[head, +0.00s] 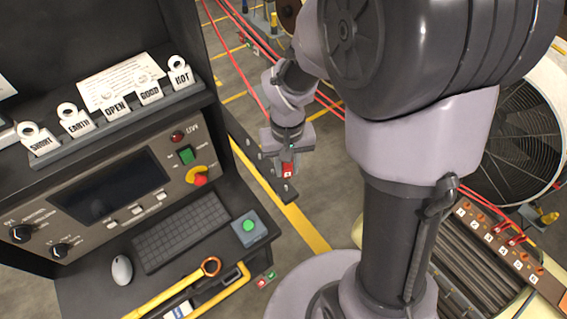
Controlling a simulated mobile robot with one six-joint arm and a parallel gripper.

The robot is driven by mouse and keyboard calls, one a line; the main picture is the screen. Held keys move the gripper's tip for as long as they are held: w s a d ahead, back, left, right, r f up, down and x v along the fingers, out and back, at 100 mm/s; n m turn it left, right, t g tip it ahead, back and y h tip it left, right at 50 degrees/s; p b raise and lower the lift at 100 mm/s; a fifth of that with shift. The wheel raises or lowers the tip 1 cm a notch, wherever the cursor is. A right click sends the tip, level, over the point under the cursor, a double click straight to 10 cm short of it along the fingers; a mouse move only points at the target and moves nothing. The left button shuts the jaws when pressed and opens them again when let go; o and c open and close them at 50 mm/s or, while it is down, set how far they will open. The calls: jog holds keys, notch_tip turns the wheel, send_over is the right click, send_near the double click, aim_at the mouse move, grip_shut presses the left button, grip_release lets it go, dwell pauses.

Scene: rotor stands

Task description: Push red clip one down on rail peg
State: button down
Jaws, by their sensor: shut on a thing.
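The red clip (288,169), with a small white label, is at the end of my gripper (288,161). My gripper points down and is shut on the clip. The clip is over the dark rail (243,142) that runs beside the desk, near its lower end. Small rail pegs show on the rail, one (286,186) just below the clip in the picture. The clip and gripper hide the spot under them, so I cannot tell whether the clip touches a peg. The label's number is too small to read.
The console (110,190) stands at left, with a row of white tags (114,107). A keyboard (183,232), mouse (122,270) and green button box (248,229) lie on the desk. At right, more red clips (513,238) sit on a numbered terminal strip by a large fan (515,145).

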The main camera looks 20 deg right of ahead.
aim_at(286, 186)
jog(key=shift+d+f+b, duration=0.1)
jog(key=shift+f+b, duration=0.2)
jog(key=shift+f, duration=0.3)
notch_tip(286, 186, down, 6)
jog(key=b, duration=0.4)
jog(key=shift+r+b, duration=0.25)
jog(key=shift+b, duration=0.05)
jog(key=shift+f+b, duration=0.4)
jog(key=shift+f, duration=0.1)
jog(key=c, duration=1.1)
grip_release()
